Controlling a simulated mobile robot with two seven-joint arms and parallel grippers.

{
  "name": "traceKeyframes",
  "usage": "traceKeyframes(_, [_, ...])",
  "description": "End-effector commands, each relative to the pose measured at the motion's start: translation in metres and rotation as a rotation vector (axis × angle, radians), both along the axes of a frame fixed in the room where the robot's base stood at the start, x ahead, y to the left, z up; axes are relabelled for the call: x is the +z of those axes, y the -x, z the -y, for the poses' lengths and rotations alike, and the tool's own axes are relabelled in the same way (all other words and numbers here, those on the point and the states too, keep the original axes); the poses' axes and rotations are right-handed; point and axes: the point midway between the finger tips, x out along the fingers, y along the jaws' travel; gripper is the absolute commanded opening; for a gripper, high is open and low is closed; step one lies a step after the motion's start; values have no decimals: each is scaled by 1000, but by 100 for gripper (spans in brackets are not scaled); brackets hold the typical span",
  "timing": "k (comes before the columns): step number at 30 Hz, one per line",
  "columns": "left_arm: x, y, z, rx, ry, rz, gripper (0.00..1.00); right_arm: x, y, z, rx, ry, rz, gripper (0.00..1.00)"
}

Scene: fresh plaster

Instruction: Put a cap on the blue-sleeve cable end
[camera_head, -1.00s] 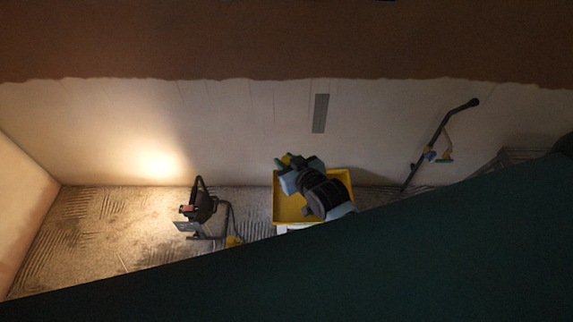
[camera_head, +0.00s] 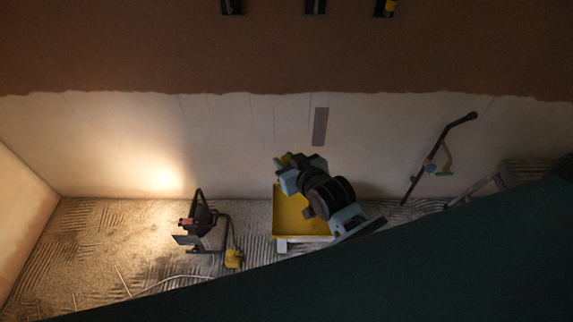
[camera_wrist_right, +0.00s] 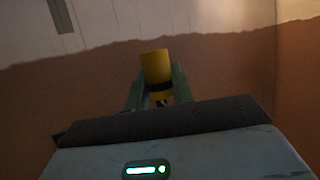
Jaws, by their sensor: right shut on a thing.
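My right gripper (camera_head: 286,161) is raised in front of the pale wall in the head view. In the right wrist view, my right gripper (camera_wrist_right: 158,88) is shut on a yellow cap (camera_wrist_right: 155,66), a short cylinder with a dark band at its lower end. Three dark wall boxes (camera_head: 232,6) (camera_head: 315,6) (camera_head: 385,8) are cut off by the top edge of the head view. The rightmost has something yellow in it. I cannot make out a blue sleeve or single cable ends. My left gripper is not in view.
A yellow tray (camera_head: 281,222) stands below my right arm. A work lamp (camera_head: 200,218) is on the floor to its left. A dark pole (camera_head: 436,150) leans on the wall at the right. A dark green surface (camera_head: 420,275) blocks the lower right.

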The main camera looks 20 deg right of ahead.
Motion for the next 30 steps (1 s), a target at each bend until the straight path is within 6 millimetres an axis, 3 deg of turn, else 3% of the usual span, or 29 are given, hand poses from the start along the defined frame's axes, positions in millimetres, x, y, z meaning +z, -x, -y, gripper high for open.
traceKeyframes(30, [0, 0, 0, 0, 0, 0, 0, 61, 0, 0, 0, 0, 1, 3])
